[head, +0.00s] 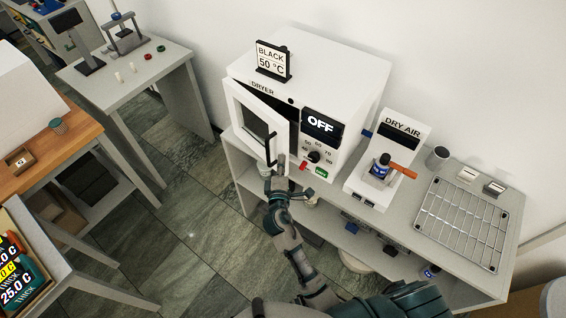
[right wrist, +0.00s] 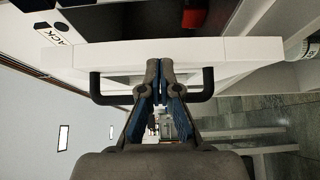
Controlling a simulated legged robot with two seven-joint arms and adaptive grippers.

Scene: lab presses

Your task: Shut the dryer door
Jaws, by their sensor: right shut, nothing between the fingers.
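The white dryer (head: 345,80) stands on a grey bench, its display reading OFF. Its windowed door (head: 240,105) is partly open, swung out from the left side with a gap along its right edge. The dark door handle (head: 271,148) is near the door's free edge. My right gripper (head: 277,174) is shut and empty, just below the handle in the head view. In the right wrist view its fingertips (right wrist: 160,72) cover the middle of the handle (right wrist: 97,90); I cannot tell whether they touch it. My left gripper is out of view.
The DRY AIR unit (head: 385,160) stands right of the dryer, with a wire rack (head: 463,222) farther right. A small side table (head: 120,90) with a stand is at the upper left. The floor (head: 185,205) before the door is clear.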

